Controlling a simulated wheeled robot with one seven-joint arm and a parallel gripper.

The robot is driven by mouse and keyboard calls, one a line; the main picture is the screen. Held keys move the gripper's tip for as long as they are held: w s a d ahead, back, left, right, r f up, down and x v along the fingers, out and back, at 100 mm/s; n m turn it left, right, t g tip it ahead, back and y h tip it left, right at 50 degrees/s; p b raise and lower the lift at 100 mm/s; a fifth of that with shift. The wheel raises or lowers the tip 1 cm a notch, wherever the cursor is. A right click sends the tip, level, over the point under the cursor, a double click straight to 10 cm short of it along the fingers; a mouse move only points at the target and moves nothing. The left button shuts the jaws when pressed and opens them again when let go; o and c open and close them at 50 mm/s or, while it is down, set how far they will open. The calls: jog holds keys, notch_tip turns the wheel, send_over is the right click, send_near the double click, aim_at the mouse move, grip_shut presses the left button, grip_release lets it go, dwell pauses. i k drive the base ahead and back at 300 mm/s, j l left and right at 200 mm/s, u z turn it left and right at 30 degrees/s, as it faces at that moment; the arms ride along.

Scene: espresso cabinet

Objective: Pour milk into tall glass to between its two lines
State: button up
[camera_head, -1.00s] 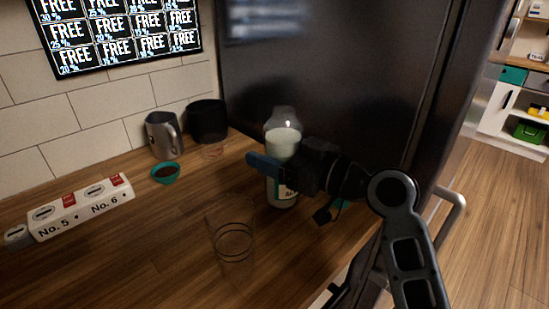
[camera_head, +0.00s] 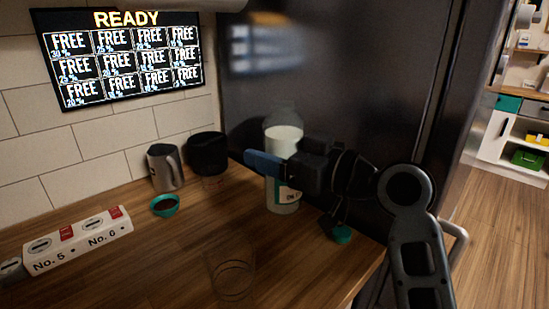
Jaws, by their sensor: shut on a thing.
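The milk bottle (camera_head: 284,140) is clear with white milk inside and a label low on its front. It is upright at the counter's back right, by the dark cabinet side. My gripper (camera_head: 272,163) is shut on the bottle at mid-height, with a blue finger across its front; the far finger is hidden. I cannot tell whether the bottle's base touches the counter. The tall glass (camera_head: 232,278) is clear and looks empty. It stands in front and to the left of the bottle, apart from it, with faint lines near the bottom of the picture.
A steel jug (camera_head: 165,168) and a black container (camera_head: 207,148) stand at the back by the wall. A teal bowl (camera_head: 165,206) with dark contents sits before them. A white switch block (camera_head: 78,240) is at left. A teal cap (camera_head: 342,235) lies near the right edge.

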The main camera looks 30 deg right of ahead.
aim_at(228, 256)
jog(key=k+l, duration=0.7)
jog(key=k, duration=0.15)
